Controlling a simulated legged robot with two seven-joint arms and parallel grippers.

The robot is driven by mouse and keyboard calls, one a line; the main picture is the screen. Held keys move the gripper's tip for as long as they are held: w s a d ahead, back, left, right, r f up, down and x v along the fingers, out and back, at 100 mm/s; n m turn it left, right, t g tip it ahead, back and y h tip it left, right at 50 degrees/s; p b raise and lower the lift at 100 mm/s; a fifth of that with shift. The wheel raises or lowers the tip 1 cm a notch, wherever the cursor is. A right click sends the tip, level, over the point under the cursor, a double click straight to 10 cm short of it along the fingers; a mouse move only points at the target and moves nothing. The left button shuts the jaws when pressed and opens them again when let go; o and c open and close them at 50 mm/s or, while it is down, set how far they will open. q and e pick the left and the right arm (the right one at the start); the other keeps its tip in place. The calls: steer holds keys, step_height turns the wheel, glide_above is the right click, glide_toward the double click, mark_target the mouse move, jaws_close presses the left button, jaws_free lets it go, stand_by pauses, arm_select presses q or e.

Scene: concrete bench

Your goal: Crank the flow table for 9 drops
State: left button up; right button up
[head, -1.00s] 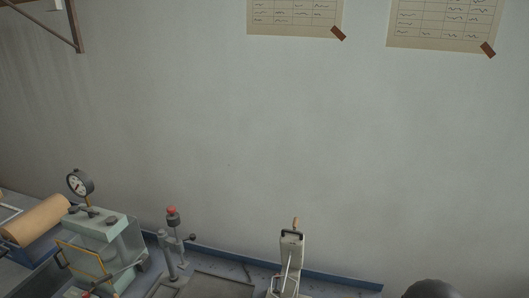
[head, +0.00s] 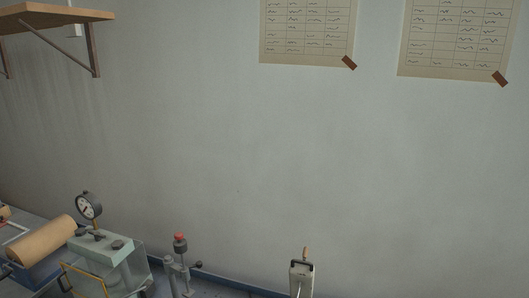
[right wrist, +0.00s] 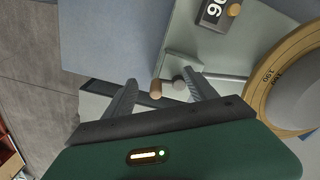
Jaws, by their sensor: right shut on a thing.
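In the right wrist view, my right gripper (right wrist: 161,80) has its two grey fingers around a small wooden-coloured crank knob (right wrist: 156,89), with a grey round end (right wrist: 180,84) beside it. The fingers are shut on the crank handle; the exact contact is hard to see. The flow table shows at the right as a round disc inside a brass-coloured ring with printed numbers (right wrist: 259,92). A dark counter (right wrist: 214,13) with white digits sits at the top on the grey-green base. The digits are turned and partly cut off. The flow table and both grippers are outside the head view.
In the head view, a pale green machine (head: 107,250) with a dial gauge (head: 89,205), a tan roll (head: 40,240), a red-topped stand (head: 180,250) and a white upright device (head: 301,278) line the bench. A wooden shelf (head: 50,14) hangs upper left.

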steer(key=shift+s+f, duration=0.1)
steer(key=shift+s, duration=0.25)
